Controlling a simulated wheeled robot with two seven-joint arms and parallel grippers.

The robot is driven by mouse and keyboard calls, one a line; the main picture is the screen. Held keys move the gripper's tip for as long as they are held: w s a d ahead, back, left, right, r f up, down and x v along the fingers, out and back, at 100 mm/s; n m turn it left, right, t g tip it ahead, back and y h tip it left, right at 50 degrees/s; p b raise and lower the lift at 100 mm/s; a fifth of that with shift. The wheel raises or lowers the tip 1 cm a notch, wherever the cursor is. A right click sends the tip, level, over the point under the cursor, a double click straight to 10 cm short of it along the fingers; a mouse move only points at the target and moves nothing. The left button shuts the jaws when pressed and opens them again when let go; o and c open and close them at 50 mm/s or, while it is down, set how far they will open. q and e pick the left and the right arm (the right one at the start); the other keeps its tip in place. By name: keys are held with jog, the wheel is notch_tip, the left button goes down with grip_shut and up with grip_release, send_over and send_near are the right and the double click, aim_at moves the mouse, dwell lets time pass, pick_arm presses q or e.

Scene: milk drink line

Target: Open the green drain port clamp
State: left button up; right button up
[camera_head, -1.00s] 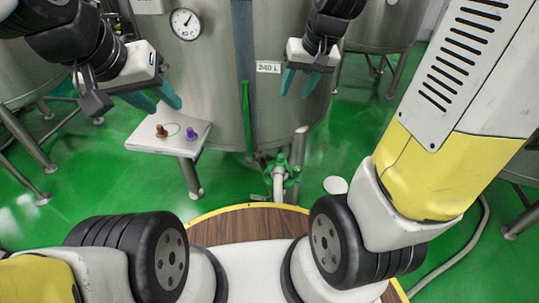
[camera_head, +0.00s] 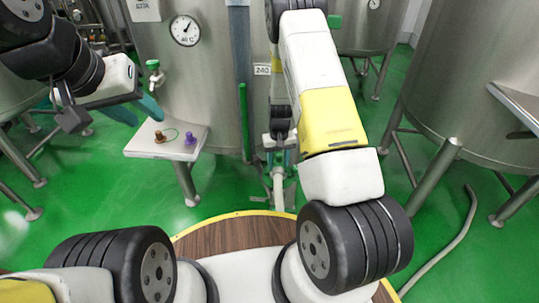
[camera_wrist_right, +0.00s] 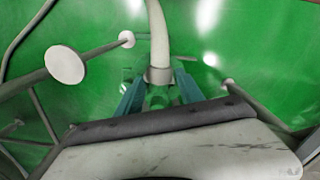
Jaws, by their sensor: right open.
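The green drain port clamp (camera_wrist_right: 160,97) shows in the right wrist view, on the pipe fitting at the end of a pale hose. My right gripper (camera_wrist_right: 160,90) is open, with one teal finger on each side of the clamp and fitting; I cannot tell whether they touch. In the head view my right gripper (camera_head: 279,156) is low in front of the tank, over the drain port, and mostly hides the clamp. My left gripper (camera_head: 136,109) is open and empty above the small white table, at the left.
The steel tank (camera_head: 195,85) with a dial gauge stands behind the drain port. The small white table (camera_head: 140,146) holds a brown piece (camera_head: 160,137) and a purple piece (camera_head: 190,138). Tank legs and rods stand around the hose (camera_wrist_right: 157,35) on green floor.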

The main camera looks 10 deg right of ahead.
aim_at(278, 175)
notch_tip(278, 175, down, 7)
jog(key=shift+r, duration=0.15)
grip_shut()
dwell(1.5)
